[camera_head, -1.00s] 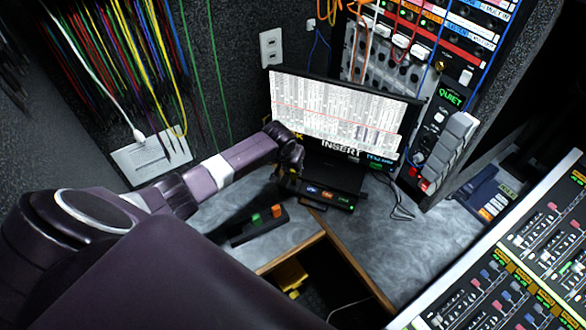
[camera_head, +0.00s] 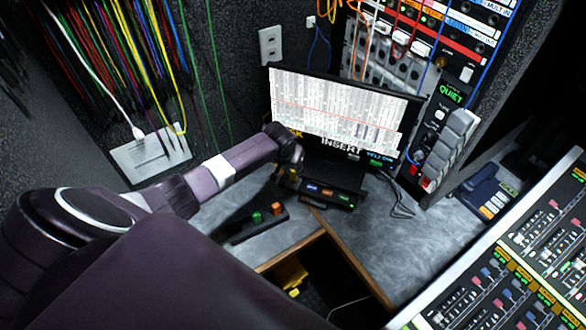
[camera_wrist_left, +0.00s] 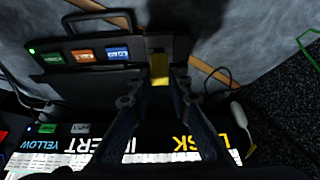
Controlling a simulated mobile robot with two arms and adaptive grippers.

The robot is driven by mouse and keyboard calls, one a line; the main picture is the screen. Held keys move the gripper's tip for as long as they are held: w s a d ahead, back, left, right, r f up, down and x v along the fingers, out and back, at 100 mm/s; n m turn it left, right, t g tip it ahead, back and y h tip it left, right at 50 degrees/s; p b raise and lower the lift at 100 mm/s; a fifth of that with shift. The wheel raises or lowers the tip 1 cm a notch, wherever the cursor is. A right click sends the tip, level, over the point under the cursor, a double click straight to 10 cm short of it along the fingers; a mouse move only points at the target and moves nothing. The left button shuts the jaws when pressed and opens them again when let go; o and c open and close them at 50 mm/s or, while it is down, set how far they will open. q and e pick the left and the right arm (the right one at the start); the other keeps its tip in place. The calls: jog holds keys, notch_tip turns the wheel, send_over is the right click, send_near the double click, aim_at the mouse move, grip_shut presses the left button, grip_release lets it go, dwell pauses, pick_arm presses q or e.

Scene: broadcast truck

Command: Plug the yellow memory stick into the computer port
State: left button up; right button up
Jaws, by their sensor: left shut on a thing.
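My left gripper (camera_head: 288,180) is at the left end of the black port unit (camera_head: 335,201) in front of the monitor. In the left wrist view, its fingers (camera_wrist_left: 161,84) are shut on the yellow memory stick (camera_wrist_left: 160,68), which shows between the fingertips. A dark block (camera_wrist_left: 159,43) is just beyond the stick; I cannot tell whether they touch. The port unit (camera_wrist_left: 90,69) lies left of the stick there, with green, orange and blue labels. The monitor (camera_head: 340,108) shows "INSERT" and "YELLOW" along its lower edge. My right gripper is not in view.
A dark holder (camera_head: 244,237) with green and orange pieces lies on the grey desk (camera_head: 385,240) near my left gripper. Loose cables hang at the upper left. An equipment rack (camera_head: 425,130) stands right of the monitor, and a mixing console (camera_head: 510,270) fills the lower right.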

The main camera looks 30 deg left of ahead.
pick_arm(q)
jog(key=shift+f+b, duration=0.45)
jog(key=shift+f, duration=0.35)
jog(key=o, duration=0.9)
jog(key=shift+r, duration=0.1)
jog(key=v, duration=1.2)
jog(key=shift+s, duration=0.1)
